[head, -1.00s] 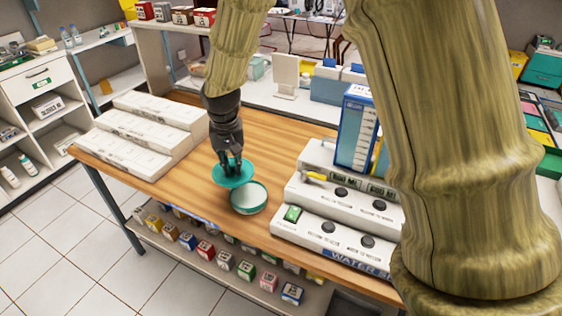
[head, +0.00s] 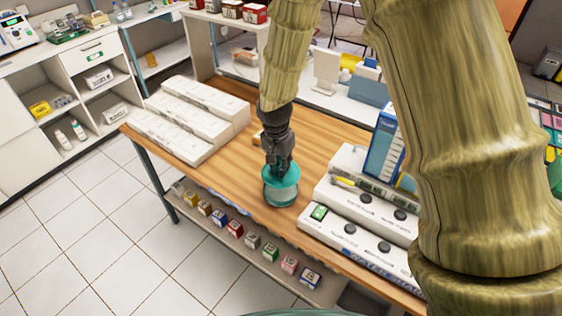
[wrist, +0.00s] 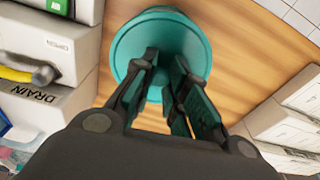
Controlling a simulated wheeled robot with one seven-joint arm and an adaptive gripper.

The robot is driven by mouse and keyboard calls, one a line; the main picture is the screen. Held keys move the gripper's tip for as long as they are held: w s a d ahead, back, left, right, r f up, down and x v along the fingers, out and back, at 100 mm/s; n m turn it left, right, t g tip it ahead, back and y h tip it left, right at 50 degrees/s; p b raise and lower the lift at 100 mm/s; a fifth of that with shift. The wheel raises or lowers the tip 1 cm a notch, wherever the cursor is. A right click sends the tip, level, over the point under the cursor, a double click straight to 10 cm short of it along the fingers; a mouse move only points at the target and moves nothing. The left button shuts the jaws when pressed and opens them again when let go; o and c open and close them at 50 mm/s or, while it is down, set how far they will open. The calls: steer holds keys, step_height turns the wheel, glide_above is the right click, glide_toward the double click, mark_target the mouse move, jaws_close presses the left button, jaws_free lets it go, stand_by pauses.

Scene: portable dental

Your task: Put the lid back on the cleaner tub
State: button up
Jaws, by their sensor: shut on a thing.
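The teal lid (head: 281,178) is a round disc, held by my gripper (head: 279,170) directly over the cleaner tub (head: 281,196). In the wrist view my gripper (wrist: 167,92) is closed in on the lid's middle, and the lid (wrist: 150,40) looks roughly level.
The wooden table (head: 225,176) has bare room left of the tub. White stepped boxes (head: 190,120) stand at the left. White units with dark knobs (head: 365,225) stand close at the right, with a blue rack (head: 384,145) behind. Small coloured boxes (head: 235,229) line the shelf below.

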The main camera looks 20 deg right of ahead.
steer(key=shift+f+b, duration=2)
steer(key=shift+f, duration=1.1)
steer(key=shift+p, duration=0.35)
steer(key=shift+f, duration=0.2)
stand_by(0.8)
steer(key=o, duration=1.2)
steer(key=shift+p, duration=0.3)
steer(key=shift+r+p, duration=2.55)
steer(key=shift+r, duration=1)
